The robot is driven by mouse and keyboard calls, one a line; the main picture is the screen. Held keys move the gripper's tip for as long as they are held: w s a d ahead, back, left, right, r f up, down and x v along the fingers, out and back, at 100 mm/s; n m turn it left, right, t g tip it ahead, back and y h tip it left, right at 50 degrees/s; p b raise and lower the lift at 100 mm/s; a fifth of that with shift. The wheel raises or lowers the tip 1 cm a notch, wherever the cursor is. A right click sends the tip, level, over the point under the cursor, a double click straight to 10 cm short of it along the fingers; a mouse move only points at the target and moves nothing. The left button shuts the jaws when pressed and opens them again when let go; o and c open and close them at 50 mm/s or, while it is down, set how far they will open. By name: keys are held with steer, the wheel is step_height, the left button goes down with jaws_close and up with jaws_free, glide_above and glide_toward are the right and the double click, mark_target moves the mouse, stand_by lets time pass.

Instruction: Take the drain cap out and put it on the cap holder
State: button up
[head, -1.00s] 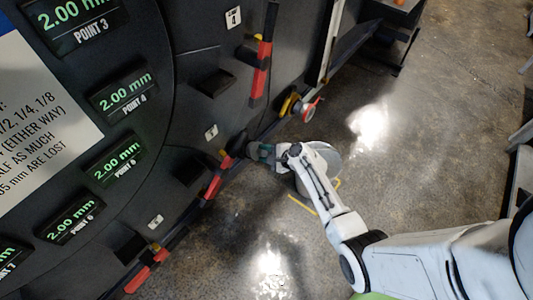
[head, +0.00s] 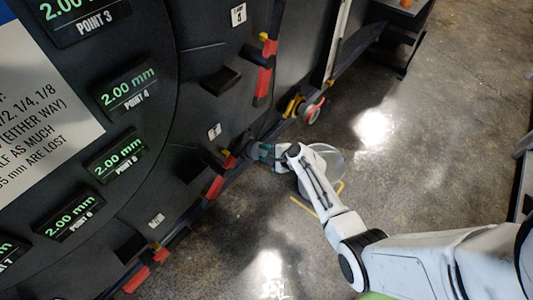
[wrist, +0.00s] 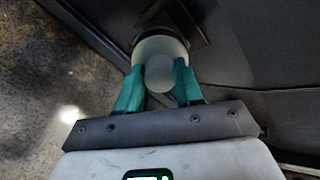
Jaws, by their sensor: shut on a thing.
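My gripper (head: 257,151) reaches the lower edge of the dark machine front in the head view. In the wrist view its two teal fingers (wrist: 159,75) are shut on a pale round cap (wrist: 160,50), which appears to be the drain cap. A dark ring or pipe end (wrist: 150,38) sits right behind the cap. I cannot tell whether the cap is still seated in it or apart from it. In the head view the cap is hidden by the gripper. I cannot make out the cap holder for certain in either view.
Red bar handles (head: 263,75) line the machine's edge, one (head: 218,184) close beside my gripper. A red-rimmed wheel with yellow parts (head: 312,113) is farther along. A round pan (head: 333,163) is on the floor behind my arm, by yellow floor marks. Open floor lies right.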

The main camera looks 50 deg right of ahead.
steer(key=shift+b+x, duration=0.6)
steer(key=shift+x, duration=0.35)
stand_by(0.4)
steer(key=o, duration=1.4)
steer(key=shift+p+v, duration=0.85)
steer(key=shift+v, duration=0.3)
steer(key=shift+p+v, duration=1.5)
steer(key=shift+v, duration=0.9)
